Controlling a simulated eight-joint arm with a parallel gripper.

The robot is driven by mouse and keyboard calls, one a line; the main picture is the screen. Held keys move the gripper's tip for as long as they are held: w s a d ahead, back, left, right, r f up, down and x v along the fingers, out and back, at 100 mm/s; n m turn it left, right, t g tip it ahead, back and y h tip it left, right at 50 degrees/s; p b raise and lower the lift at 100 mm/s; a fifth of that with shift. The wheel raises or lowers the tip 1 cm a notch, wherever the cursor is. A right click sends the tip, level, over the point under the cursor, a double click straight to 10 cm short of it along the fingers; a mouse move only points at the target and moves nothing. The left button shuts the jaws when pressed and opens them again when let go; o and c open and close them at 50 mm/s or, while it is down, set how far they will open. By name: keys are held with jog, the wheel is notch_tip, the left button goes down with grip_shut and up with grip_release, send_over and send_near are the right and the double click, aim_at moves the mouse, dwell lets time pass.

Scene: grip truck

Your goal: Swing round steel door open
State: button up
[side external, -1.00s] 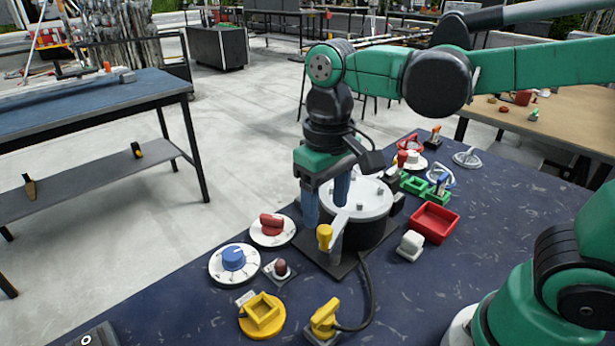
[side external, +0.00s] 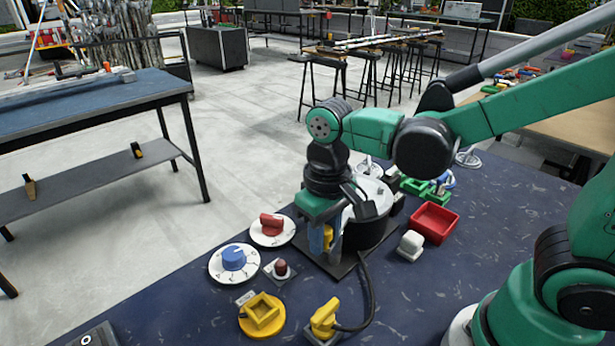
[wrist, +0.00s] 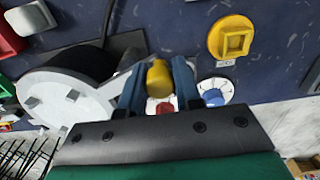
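The round steel door (side external: 371,201) is a grey disc on top of a black drum. An arm with a yellow knob (side external: 328,236) juts from its edge toward the camera. In the wrist view the disc (wrist: 65,95) is at left and the yellow knob (wrist: 159,76) is in the middle. My gripper (side external: 326,240) is lowered at the knob, with its blue fingers on either side of it. The fingers look very close to the knob in the wrist view (wrist: 159,80), but I cannot tell whether they press on it. My wrist hides part of the disc.
A red dial (side external: 271,228), a blue dial (side external: 233,259), a small red knob (side external: 281,268) and a yellow square socket (side external: 262,313) lie at front left. A yellow plug (side external: 324,318) with a black cable stands in front. A red tray (side external: 434,222) and white block (side external: 410,244) are at right.

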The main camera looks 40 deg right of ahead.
jog(key=shift+w, duration=2.1)
jog(key=shift+w+d, duration=0.35)
jog(key=shift+w, duration=0.15)
jog(key=shift+w+d, duration=0.6)
jog(key=shift+d, duration=0.25)
jog(key=shift+w+d, duration=0.3)
jog(key=shift+d, duration=0.5)
jog(key=o, duration=0.7)
jog(key=shift+c, duration=0.2)
